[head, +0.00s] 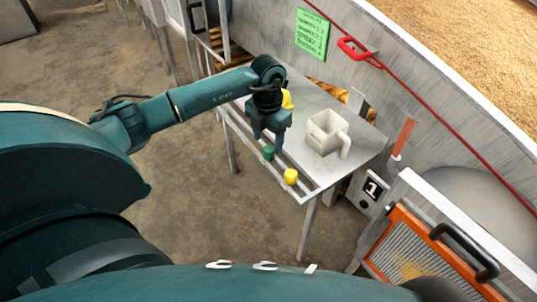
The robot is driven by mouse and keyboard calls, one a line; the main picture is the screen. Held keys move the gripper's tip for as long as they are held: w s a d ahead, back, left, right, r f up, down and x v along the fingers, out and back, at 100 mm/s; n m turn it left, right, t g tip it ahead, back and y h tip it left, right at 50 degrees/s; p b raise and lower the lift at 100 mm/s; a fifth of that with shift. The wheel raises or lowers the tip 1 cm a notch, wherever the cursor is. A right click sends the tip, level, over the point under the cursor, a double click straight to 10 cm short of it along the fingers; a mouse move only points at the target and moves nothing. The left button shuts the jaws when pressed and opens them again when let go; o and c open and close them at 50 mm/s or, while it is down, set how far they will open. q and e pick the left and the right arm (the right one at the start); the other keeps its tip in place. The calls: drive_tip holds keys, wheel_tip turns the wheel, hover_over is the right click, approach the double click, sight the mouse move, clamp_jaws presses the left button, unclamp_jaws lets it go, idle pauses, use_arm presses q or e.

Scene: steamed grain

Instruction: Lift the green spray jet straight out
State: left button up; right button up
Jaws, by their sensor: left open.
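The green spray jet (268,153) sits on the rail along the front edge of the metal table, its top showing. My left gripper (266,143) points down right over it, and its fingers are open. I cannot tell whether the fingers reach around the jet or hang just above it. A yellow jet (291,177) sits on the same rail, nearer to me and to the right. My right gripper is not in view.
A pale square jug (326,132) stands on the table (312,95) right of my gripper. A yellow object (287,99) is partly hidden behind my wrist. An orange-framed screen (415,250) stands at lower right.

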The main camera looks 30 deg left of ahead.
sight(269, 149)
use_arm(q)
wheel_tip(269, 149, down, 4)
drive_tip(key=shift+d+f+b, duration=0.1)
drive_tip(key=shift+f+b, duration=0.1)
drive_tip(key=shift+b, duration=0.2)
drive_tip(key=c, duration=1)
